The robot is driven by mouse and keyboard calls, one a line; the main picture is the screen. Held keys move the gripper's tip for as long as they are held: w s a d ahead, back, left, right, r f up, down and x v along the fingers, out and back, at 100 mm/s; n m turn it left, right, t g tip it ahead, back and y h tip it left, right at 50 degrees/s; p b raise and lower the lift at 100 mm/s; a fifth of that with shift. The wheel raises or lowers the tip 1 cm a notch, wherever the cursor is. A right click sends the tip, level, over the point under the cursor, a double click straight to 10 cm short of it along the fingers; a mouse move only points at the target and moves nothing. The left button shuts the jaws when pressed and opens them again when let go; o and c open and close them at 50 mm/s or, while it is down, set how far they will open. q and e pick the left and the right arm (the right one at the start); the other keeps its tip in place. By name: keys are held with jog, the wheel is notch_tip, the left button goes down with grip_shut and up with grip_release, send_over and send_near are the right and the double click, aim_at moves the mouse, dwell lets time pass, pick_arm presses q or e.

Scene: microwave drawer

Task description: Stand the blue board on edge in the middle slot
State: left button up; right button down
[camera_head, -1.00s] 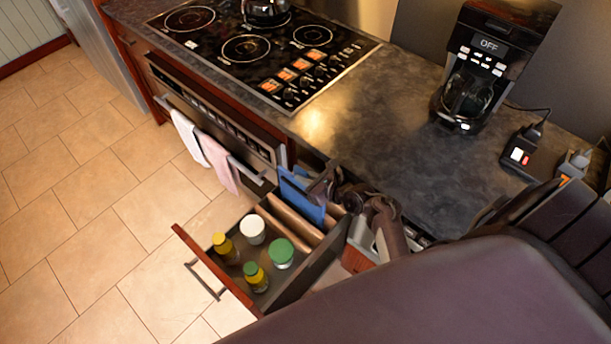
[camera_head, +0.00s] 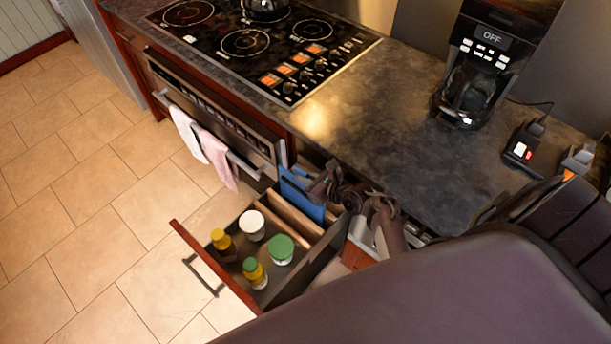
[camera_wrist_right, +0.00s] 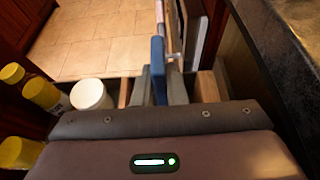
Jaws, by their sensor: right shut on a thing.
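The blue board (camera_head: 302,196) stands on edge, upright, at the back of the open drawer (camera_head: 236,278). My right gripper (camera_head: 325,187) is shut on its upper part. In the right wrist view the blue board (camera_wrist_right: 158,68) is edge-on between the two grey fingers (camera_wrist_right: 161,88). Wooden dividers (camera_head: 290,226) run across the drawer; the board's lower edge is hidden behind one of them. In the wrist view, a divider shows on each side of the fingers, left (camera_wrist_right: 124,92) and right (camera_wrist_right: 208,88). Whether the board touches the drawer floor is hidden. My left gripper is not in view.
The drawer's front part holds a white-lidded jar (camera_head: 252,225), a green-lidded jar (camera_head: 281,249) and two yellow bottles (camera_head: 222,243). The counter (camera_head: 370,120) edge is close behind my right gripper. Towels (camera_head: 215,155) hang on the oven handle. The floor is clear.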

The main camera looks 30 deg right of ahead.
jog(key=shift+r, duration=0.1)
jog(key=c, duration=0.8)
grip_release()
notch_tip(320, 180, up, 5)
jog(key=p, duration=0.6)
jog(key=shift+r, duration=0.95)
